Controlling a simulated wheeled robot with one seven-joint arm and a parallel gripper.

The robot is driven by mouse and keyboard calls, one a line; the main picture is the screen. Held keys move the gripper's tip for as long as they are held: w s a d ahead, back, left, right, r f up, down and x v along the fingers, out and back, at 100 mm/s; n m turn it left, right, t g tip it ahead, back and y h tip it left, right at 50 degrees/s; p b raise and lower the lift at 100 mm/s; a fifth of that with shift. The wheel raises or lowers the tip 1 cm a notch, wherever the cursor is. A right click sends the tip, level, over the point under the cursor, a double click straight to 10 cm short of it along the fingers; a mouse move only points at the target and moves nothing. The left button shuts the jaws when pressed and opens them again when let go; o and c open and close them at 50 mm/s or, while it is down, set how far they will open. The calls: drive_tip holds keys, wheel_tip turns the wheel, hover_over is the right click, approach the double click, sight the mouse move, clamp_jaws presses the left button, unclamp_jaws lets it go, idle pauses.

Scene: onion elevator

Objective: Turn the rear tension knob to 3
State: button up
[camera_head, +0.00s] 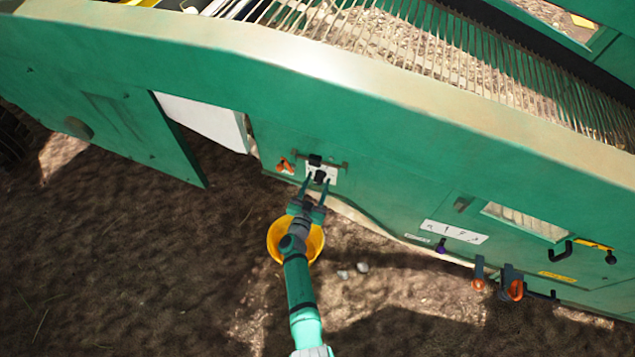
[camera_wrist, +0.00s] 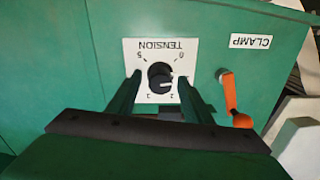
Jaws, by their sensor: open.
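The black tension knob (camera_wrist: 160,76) sits on a white plate (camera_wrist: 144,52) marked TENSION, upside down in the wrist view. A 5 shows at the plate's left and a 0 at its right; the lower numerals are small and partly covered. A pale mark shows on the knob's lower right, but its exact reading is unclear. My gripper (camera_wrist: 158,88) is open, with one finger on each side of the knob; I cannot tell whether either touches it. In the head view, my gripper (camera_head: 318,183) reaches the knob (camera_head: 319,176) on the green machine side.
An orange handle (camera_wrist: 229,92) stands close beside the plate under a CLAMP label (camera_wrist: 250,41). A yellow bucket (camera_head: 274,242) is on the soil below my arm. Another white panel (camera_head: 454,232), a purple knob (camera_head: 441,246) and orange-ended parts (camera_head: 515,290) are farther right.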

drive_tip(key=shift+w, duration=0.15)
drive_tip(key=shift+c, duration=0.3)
drive_tip(key=c, duration=1)
